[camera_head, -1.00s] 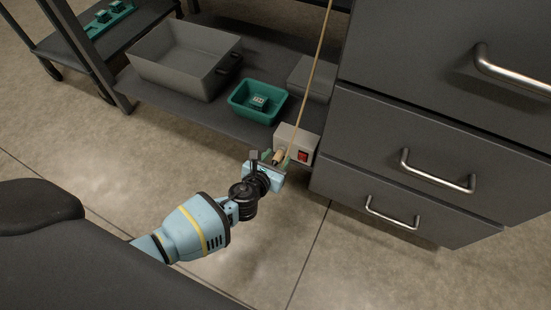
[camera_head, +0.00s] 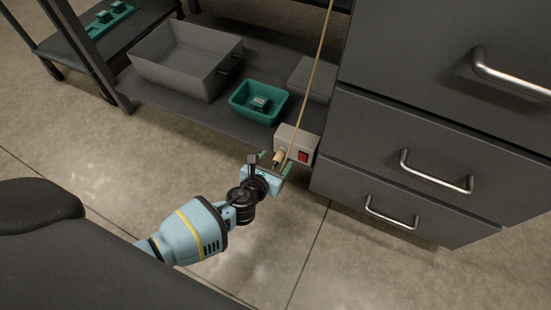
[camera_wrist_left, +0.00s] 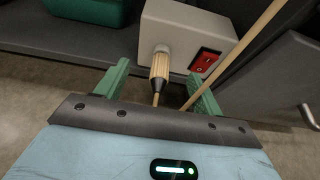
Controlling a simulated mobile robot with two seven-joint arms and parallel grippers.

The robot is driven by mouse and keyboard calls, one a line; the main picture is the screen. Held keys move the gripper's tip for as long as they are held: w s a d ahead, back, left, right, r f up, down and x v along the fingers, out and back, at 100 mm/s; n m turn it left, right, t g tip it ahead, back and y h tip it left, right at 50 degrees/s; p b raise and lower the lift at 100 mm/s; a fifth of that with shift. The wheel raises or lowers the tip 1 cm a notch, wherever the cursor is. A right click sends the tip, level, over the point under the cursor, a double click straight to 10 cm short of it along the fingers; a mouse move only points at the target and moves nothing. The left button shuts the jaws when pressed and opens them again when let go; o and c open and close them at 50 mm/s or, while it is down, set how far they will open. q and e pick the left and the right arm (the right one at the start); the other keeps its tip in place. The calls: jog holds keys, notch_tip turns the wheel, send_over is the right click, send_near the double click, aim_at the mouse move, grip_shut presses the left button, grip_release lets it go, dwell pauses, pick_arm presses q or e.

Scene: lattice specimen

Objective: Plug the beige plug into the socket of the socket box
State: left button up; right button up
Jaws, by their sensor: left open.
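The grey-white socket box (camera_head: 297,143) with a red switch (camera_head: 303,156) stands on the lower shelf, left of the drawers. In the left wrist view, the beige plug (camera_wrist_left: 160,66) points into the round grey socket (camera_wrist_left: 162,48) on the front of the box (camera_wrist_left: 190,27). Its front end meets the socket, with no gap that I can see. My left gripper (camera_head: 276,162) is open in front of the box. Its green fingers stand apart on either side of the plug's rear end, as the left wrist view shows (camera_wrist_left: 160,88). My right gripper is not in view.
A tan cord (camera_head: 315,75) runs up past the box and crosses the wrist view at right. A green bin (camera_head: 238,104) with a small item and a grey tray (camera_head: 165,73) stand on the shelf. Drawers with handles (camera_head: 437,173) rise at right. The floor in front is clear.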

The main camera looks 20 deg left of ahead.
aim_at(276, 160)
pick_arm(q)
jog(key=shift+p+v, duration=0.9)
jog(key=shift+v, duration=0.45)
jog(key=shift+s+r+p, duration=0.25)
jog(key=shift+s+p, duration=0.1)
jog(key=shift+s, duration=0.1)
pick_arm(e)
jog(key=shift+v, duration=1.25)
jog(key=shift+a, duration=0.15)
